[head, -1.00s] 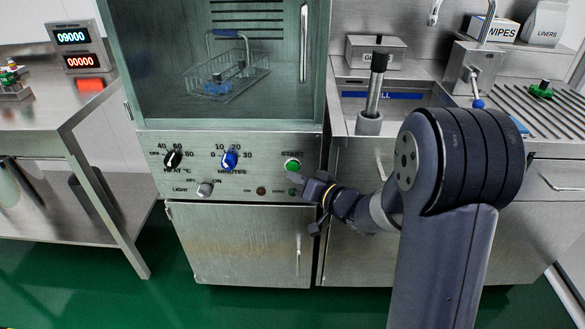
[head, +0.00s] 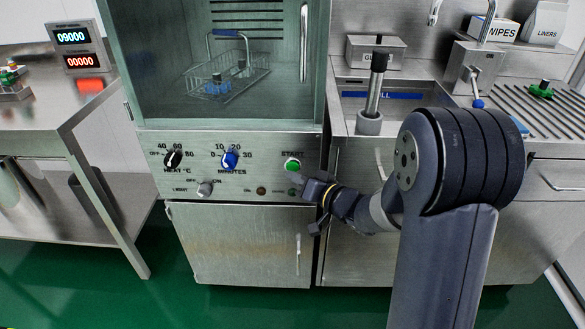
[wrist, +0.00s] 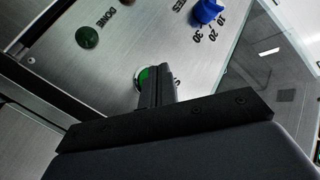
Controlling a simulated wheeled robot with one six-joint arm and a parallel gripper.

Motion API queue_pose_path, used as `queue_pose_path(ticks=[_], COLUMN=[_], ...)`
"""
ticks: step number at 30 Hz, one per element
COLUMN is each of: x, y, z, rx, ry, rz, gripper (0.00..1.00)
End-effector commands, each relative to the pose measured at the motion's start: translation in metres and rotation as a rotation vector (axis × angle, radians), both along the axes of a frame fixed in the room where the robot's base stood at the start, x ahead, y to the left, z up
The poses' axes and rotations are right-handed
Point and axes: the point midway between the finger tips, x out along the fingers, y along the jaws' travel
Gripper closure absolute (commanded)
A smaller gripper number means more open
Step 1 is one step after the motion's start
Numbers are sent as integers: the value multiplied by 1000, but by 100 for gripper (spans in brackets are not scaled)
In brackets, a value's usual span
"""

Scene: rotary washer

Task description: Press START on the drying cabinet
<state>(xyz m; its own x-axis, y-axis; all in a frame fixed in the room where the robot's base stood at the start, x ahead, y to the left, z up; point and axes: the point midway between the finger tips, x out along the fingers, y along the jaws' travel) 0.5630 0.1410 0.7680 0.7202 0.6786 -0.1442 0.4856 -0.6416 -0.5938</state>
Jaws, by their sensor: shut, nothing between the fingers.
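The drying cabinet (head: 228,145) has a steel control panel below its glass door. The green START button (head: 292,164) sits at the panel's right, under its label. My gripper (head: 299,180) is shut and empty, its fingertips close below the button in the head view. In the wrist view the shut fingers (wrist: 157,75) overlap the START button (wrist: 143,78), and part of its green face shows beside them. I cannot tell whether the fingertips touch it. The blue MINUTES knob (head: 230,159) is left of the button and also shows in the wrist view (wrist: 206,11).
On the panel are a black HEAT knob (head: 173,159), a LIGHT knob (head: 204,189) and a green DONE lamp (wrist: 88,37). A wire basket (head: 228,77) stands inside the cabinet. A sink counter (head: 345,96) is at right, a steel table (head: 60,112) at left.

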Motion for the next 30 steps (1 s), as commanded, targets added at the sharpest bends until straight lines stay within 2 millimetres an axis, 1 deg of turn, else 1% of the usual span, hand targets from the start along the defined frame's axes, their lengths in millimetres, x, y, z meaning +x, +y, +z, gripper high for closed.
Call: queue_pose_path(ticks=[13,22,30], x=[0,8,9], y=[0,0,0], z=[0,1,0], rx=[0,1,0], ry=[0,1,0], rz=[0,0,0], gripper=[100,100,100])
